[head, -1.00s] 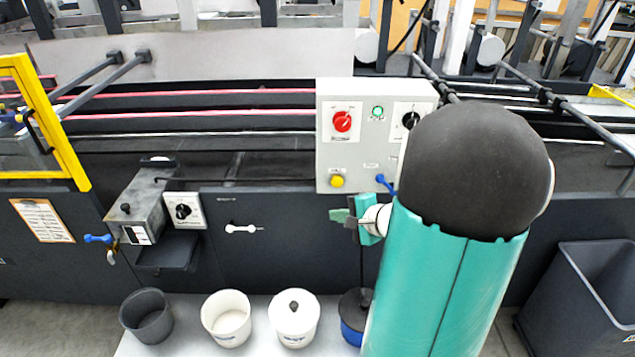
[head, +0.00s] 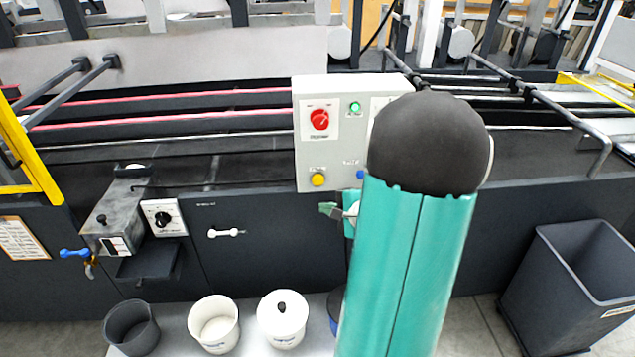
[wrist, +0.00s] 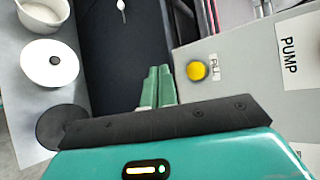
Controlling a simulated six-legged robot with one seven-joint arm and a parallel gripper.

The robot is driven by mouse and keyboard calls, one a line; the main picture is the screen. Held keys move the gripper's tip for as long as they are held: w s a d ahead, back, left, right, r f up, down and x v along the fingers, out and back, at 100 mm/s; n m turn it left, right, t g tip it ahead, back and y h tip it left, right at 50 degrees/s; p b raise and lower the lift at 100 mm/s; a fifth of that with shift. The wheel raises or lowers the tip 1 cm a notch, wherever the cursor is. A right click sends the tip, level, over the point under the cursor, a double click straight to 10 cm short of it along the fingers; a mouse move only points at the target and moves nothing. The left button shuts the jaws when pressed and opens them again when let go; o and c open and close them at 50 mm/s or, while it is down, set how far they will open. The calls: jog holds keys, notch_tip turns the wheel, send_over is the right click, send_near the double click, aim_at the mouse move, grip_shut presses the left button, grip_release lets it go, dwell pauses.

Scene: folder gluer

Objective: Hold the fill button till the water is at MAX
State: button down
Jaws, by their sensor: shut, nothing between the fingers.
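The yellow fill button (head: 318,179) sits at the lower left of the grey control box (head: 303,130). In the wrist view the yellow button (wrist: 196,70) is just right of my fingertips, with a "FILL" label beside it. My gripper (wrist: 158,70) is shut and empty, its green fingers side by side and apart from the button. In the head view my gripper (head: 328,209) shows below the button, partly hidden by my arm. A metal tank (head: 115,222) at left has a small white-and-dark panel on its front; no water level or MAX mark can be read.
A red knob (head: 319,120) and a green lamp (head: 354,107) are above the button. My arm hides the box's right side. Pots, including a white one (head: 213,323), stand below. A dark bin (head: 570,280) stands at right.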

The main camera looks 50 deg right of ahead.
aim_at(315, 184)
jog(key=w+d, duration=0.4)
jog(key=w, duration=0.2)
jog(key=shift+d, duration=0.4)
jog(key=shift+w, duration=0.2)
dwell(1.6)
jog(key=shift+w+d, duration=0.25)
jog(key=shift+w+d, duration=0.35)
jog(key=shift+w, duration=0.05)
dwell(4.6)
